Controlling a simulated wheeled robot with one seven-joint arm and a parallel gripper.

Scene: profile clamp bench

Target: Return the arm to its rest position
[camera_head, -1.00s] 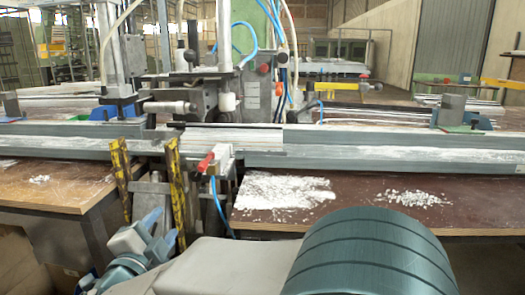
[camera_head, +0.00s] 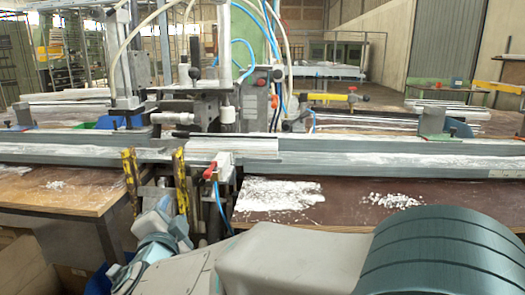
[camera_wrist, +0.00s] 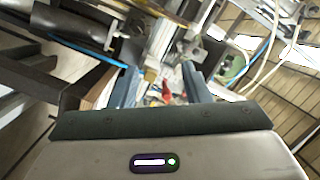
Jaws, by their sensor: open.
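My gripper shows in the wrist view (camera_wrist: 160,88), its two blue-grey fingers apart with nothing held between them. In the head view my arm comes in from the lower right, bent low in front of the bench. The arm's end is at the lower left, just below two upright yellow bars (camera_head: 131,178). The clamp bench (camera_head: 380,160), with a long grey profile rail, runs across the view behind my arm. A red-handled clamp (camera_head: 209,170) sits at its front, also seen as a red spot between the fingers in the wrist view (camera_wrist: 167,92).
A wooden table (camera_head: 60,195) stands at the left and a brown tabletop (camera_head: 345,215) at the right, with white chips (camera_head: 275,193) on it. A blue hose (camera_head: 218,210) hangs beside the clamp. Machine parts (camera_head: 190,95) rise behind the rail.

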